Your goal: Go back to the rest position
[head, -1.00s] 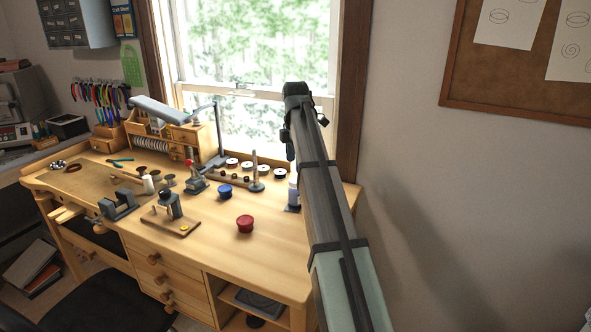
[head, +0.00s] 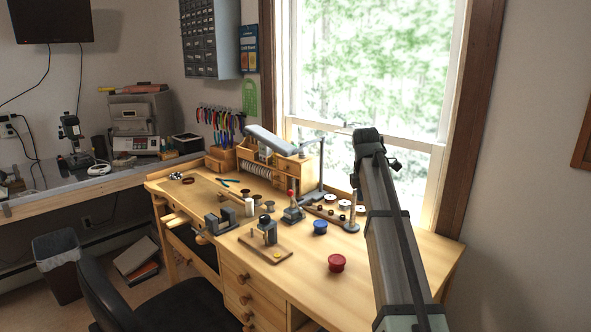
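My arm rises from the lower right of the head view, over the right part of the wooden workbench (head: 420,262). Its far end (head: 368,140) is near the window. The fingers of my gripper are not visible, so I cannot see anything held. A red round container (head: 337,263) stands on the bench left of my arm. A blue round container (head: 320,227) stands a little behind it.
A wooden board with a small device (head: 265,247), a vise (head: 220,220) and a red-topped tool (head: 292,208) stand on the bench. A rack of small round pieces (head: 340,208) lies near the window. A black chair (head: 150,305) stands in front.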

